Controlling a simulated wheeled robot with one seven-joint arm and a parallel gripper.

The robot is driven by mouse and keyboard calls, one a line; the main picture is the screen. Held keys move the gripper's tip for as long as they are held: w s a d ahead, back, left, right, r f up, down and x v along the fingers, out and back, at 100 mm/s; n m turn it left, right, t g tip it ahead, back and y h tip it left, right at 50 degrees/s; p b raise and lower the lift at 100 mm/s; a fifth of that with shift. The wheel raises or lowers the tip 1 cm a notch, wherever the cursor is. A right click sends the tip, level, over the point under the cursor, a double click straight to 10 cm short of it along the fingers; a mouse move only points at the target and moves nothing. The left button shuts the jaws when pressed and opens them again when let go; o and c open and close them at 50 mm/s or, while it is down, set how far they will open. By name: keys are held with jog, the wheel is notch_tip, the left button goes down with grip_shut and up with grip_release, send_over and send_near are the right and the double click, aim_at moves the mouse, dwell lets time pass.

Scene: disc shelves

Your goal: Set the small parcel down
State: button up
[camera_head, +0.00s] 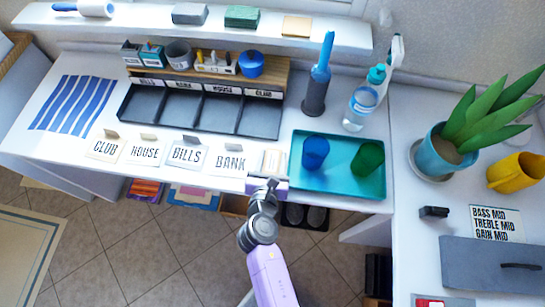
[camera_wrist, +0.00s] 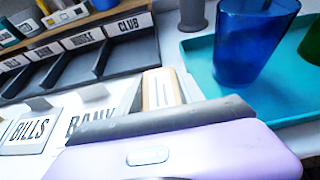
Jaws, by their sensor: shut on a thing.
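The small parcel (camera_head: 270,161) is a pale box with a tan part, at the front edge of the white table between the BANK card and the teal tray. In the wrist view the parcel (camera_wrist: 160,88) shows tan and white, just beyond the grey edge of my gripper (camera_wrist: 168,118). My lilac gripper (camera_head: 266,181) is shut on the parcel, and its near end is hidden. I cannot tell whether the parcel touches the table top.
Cards for CLUB, HOUSE, BILLS and BANK (camera_head: 230,162) lie left of the parcel. Behind them is a dark sorter (camera_head: 200,111) with labelled compartments. The teal tray (camera_head: 337,181) at right holds a blue cup (camera_head: 315,152) and a green cup (camera_head: 368,158). A bottle (camera_head: 360,106) stands behind it.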

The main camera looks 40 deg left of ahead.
jog(key=shift+f, duration=0.15)
jog(key=o, duration=1.5)
jog(key=shift+o, duration=0.2)
jog(key=v, duration=0.8)
jog(key=shift+p, duration=0.35)
